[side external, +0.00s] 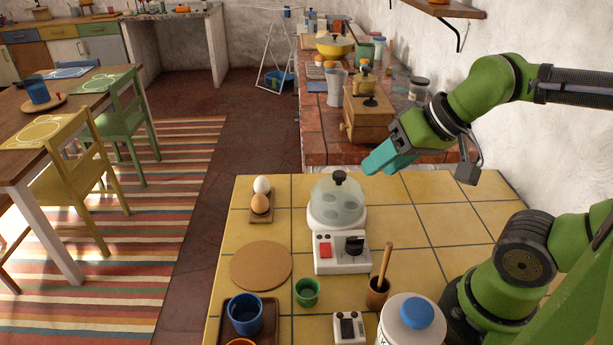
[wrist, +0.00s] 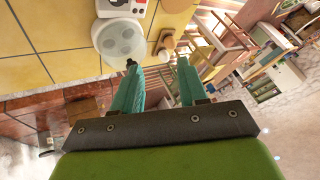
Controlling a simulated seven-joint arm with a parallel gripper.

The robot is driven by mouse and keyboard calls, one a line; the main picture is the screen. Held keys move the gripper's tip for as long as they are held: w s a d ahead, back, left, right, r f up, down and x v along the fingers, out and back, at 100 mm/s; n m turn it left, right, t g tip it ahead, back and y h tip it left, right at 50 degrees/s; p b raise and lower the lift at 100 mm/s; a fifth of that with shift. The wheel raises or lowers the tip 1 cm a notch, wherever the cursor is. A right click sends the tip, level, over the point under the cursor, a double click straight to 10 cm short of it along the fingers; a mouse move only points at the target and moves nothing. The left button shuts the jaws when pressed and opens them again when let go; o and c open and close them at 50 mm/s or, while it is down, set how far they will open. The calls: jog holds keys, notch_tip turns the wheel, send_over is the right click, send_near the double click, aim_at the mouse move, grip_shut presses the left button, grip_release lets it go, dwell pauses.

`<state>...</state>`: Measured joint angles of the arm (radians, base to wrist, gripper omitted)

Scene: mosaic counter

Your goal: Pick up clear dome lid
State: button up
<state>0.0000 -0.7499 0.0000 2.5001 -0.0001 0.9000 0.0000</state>
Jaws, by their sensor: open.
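The clear dome lid (side external: 338,199) with a black knob sits on a white egg cooker (side external: 341,252) on the yellow tiled counter. In the wrist view the lid (wrist: 120,42) shows at the top, its black knob near the tip of one finger. My gripper (side external: 378,164) is up and to the right of the lid in the side external view, apart from it. In the wrist view my gripper (wrist: 157,72) is open, with its two teal fingers spread and nothing between them.
A cork mat (side external: 261,265), green cup (side external: 307,292), wooden pot with a stick (side external: 378,291) and white jar (side external: 411,321) are nearer. A wooden grinder (side external: 369,121) stands on the brick counter behind. Tiles right of the cooker are clear.

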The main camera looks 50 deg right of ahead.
jog(key=o, duration=1.1)
notch_tip(320, 180, up, 2)
jog(key=r+n+g+h, duration=0.1)
jog(key=n+g+h, duration=0.1)
jog(key=n+g, duration=0.35)
send_over(339, 173)
jog(key=shift+m+g, duration=0.75)
jog(key=shift+g, duration=0.1)
notch_tip(339, 173, down, 12)
jog(key=shift+a+r, duration=0.15)
jog(key=shift+r, duration=0.05)
jog(key=shift+f, duration=2.65)
